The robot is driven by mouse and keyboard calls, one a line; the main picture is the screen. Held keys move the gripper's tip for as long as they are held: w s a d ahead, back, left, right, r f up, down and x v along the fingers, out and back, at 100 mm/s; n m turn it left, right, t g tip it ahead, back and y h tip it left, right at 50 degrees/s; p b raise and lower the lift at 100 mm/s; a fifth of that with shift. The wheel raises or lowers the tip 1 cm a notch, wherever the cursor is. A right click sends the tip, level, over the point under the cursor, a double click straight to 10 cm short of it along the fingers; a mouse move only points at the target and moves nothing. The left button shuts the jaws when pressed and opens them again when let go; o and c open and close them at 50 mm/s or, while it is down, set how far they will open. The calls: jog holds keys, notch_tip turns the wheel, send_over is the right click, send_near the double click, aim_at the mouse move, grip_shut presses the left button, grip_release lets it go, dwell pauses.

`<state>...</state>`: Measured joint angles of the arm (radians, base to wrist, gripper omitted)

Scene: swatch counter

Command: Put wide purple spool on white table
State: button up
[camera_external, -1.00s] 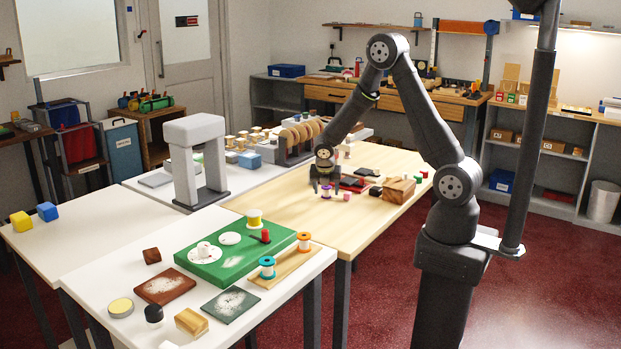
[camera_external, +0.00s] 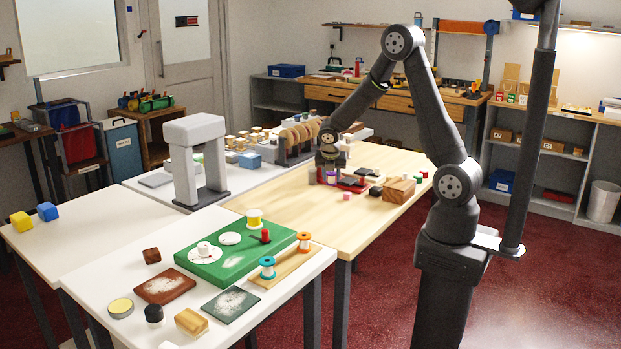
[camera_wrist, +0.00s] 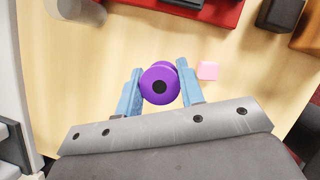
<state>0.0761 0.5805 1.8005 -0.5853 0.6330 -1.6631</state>
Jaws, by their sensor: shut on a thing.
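My gripper (camera_wrist: 160,92) is shut on a purple spool (camera_wrist: 160,84), with a light blue finger on each side of it in the wrist view. The spool's round end with a dark centre hole faces the camera. In the external view, my gripper (camera_external: 328,178) is over the far part of the pale wooden table (camera_external: 285,215), and a bit of purple shows between the fingers. The white table (camera_external: 75,262) is at the front left.
A pink block (camera_external: 347,196) and a wooden block (camera_external: 399,190) stand right of my gripper, with a red tray (camera_wrist: 222,12) close by. A grey arch (camera_external: 195,130) stands left.

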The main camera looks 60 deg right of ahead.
aim_at(305, 203)
jog(key=s+d+r, duration=0.6)
jog(key=d, duration=0.1)
jog(key=w+a+f+m+g, duration=0.1)
jog(key=w+a+m, duration=0.1)
jog(key=m, duration=0.2)
jog(key=w+a+f+m+g, duration=0.2)
jog(key=a+m, duration=0.1)
jog(key=m, duration=0.1)
jog(key=w+a+f+m+g, duration=0.1)
jog(key=w+a+m, duration=0.1)
jog(key=m, duration=0.2)
jog(key=shift+w+a+f+m+g, duration=0.2)
jog(key=shift+w+f+m+g, duration=0.15)
jog(key=shift+w+m+g, duration=0.05)
jog(key=w+a+f+m+y, duration=0.1)
jog(key=a+m, duration=0.2)
jog(key=w+a+f+m+g+y, duration=0.1)
jog(key=a+m, duration=0.2)
jog(key=w+a+f+m+y, duration=0.1)
jog(key=a+m, duration=0.1)
jog(key=m, duration=0.1)
jog(key=shift+w+a+g+y, duration=0.2)
jog(key=shift+a+g+y, duration=0.1)
jog(key=shift+a+g, duration=0.1)
jog(key=shift+w+a+f+m, duration=0.15)
jog(key=shift+a+f+m, duration=0.1)
jog(key=shift+a+m, duration=0.5)
jog(key=shift+d, duration=0.1)
